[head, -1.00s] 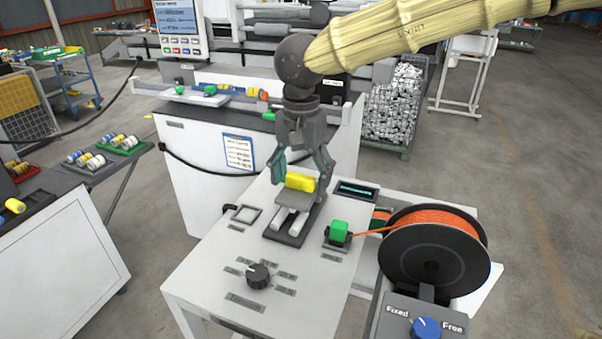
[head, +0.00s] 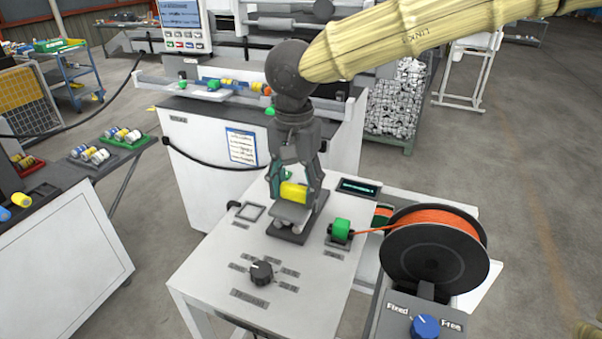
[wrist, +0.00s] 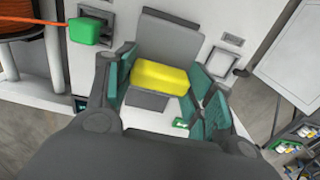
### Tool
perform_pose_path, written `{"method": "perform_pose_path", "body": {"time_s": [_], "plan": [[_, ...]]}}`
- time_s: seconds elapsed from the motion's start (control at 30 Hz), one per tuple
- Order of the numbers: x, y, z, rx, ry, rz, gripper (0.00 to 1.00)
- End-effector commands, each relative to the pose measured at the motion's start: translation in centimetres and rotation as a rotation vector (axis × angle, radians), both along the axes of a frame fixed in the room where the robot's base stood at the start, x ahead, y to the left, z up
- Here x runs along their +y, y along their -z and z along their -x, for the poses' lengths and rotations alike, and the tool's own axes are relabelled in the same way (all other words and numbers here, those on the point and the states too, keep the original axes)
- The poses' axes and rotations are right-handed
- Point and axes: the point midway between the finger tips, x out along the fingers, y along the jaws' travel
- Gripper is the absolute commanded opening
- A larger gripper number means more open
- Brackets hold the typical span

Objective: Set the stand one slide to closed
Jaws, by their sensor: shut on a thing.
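The stand's slide is a grey plate (head: 291,213) with a yellow handle block (head: 294,193), set on a dark base (head: 287,236) on the white stand top. The plate sits near the base's front end, with only short rail ends showing before it. My gripper (head: 291,188) points down over it, shut on the yellow handle. In the wrist view the yellow handle (wrist: 160,77) lies between the green-padded fingers of my gripper (wrist: 163,82), with the grey plate (wrist: 168,33) beyond it. I cannot read any label for the slide's positions.
A black rotary knob (head: 261,272) stands in front of the slide. A green block (head: 341,230) with orange filament and a spool (head: 434,262) stand to the right. A square frame (head: 250,212) is at left; a small display (head: 358,189) is behind right.

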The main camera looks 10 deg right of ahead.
Motion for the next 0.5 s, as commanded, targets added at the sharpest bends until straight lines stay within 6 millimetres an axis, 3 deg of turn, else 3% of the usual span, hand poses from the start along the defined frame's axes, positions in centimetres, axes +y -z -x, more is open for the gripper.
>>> {"method": "perform_pose_path", "body": {"time_s": [0.23, 0.27, 0.37, 0.5], "plan": [[0.17, 0.18, 0.38, 0.006, -0.001, 0.000, 0.10], [0.17, 0.18, 0.38, 0.006, -0.001, 0.000, 0.55], [0.18, 0.16, 0.35, 0.005, -0.001, -0.001, 0.73], [0.17, 0.11, 0.30, 0.004, 0.000, -0.001, 0.75]]}}
